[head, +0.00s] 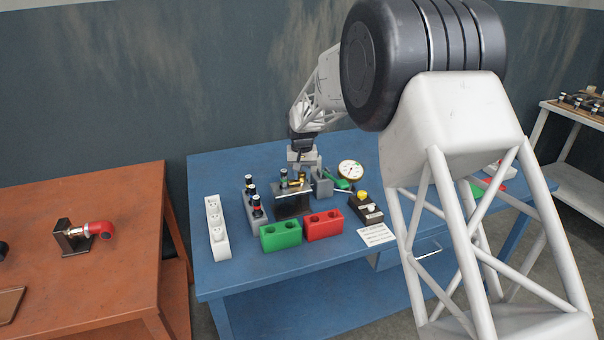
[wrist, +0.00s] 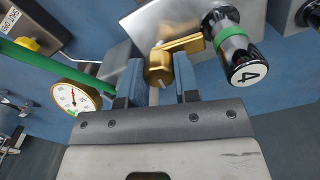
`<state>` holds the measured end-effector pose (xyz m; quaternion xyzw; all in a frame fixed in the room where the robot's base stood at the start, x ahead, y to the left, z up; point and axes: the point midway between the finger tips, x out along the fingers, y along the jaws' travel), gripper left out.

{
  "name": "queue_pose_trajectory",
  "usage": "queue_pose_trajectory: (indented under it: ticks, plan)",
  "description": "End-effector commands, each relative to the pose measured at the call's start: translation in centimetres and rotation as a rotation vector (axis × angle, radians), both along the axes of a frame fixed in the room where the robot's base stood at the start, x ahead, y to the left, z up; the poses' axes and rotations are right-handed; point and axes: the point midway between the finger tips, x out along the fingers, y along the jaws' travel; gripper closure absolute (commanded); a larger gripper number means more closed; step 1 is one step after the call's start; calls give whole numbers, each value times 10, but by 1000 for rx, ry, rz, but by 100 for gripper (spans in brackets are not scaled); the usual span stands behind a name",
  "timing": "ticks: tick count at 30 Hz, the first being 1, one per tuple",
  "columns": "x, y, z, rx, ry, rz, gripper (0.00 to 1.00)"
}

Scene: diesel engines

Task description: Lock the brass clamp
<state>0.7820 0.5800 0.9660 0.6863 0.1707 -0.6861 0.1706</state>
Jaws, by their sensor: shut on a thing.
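The brass clamp (wrist: 180,43) shows in the wrist view as a gold arm running from a rounded brass knob to a dark, green-banded cylinder marked 4 (wrist: 240,58). My gripper (wrist: 158,78) has its two grey-blue fingers on either side of the knob and is shut on it. In the head view my gripper (head: 302,166) is low over the metal fixture (head: 291,203) on the blue table. The brass clamp (head: 298,181) is small there and partly hidden by my gripper. Whether the clamp is locked, I cannot tell.
A dial gauge (head: 350,170) and a box with a yellow button (head: 362,196) stand right of the fixture. Green (head: 281,236) and red (head: 324,225) holders stand in front. A rack of dark cylinders (head: 250,203) and a white strip (head: 217,228) are left.

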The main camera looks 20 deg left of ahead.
Motion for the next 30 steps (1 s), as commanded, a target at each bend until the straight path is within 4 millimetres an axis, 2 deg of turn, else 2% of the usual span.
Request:
queue_pose_trajectory:
  ticks: [9, 22, 23, 24, 27, 30]
  plan:
    - [-1, 0, -1, 0, 1, 108, 94]
    - [-1, 0, -1, 0, 1, 117, 94]
    - [0, 0, -1, 0, 1, 117, 66]
    - [0, 0, -1, 0, 1, 117, 60]
    - [0, 0, 0, 0, 1, 117, 45]
    - [0, 0, 0, 0, 1, 116, 45]
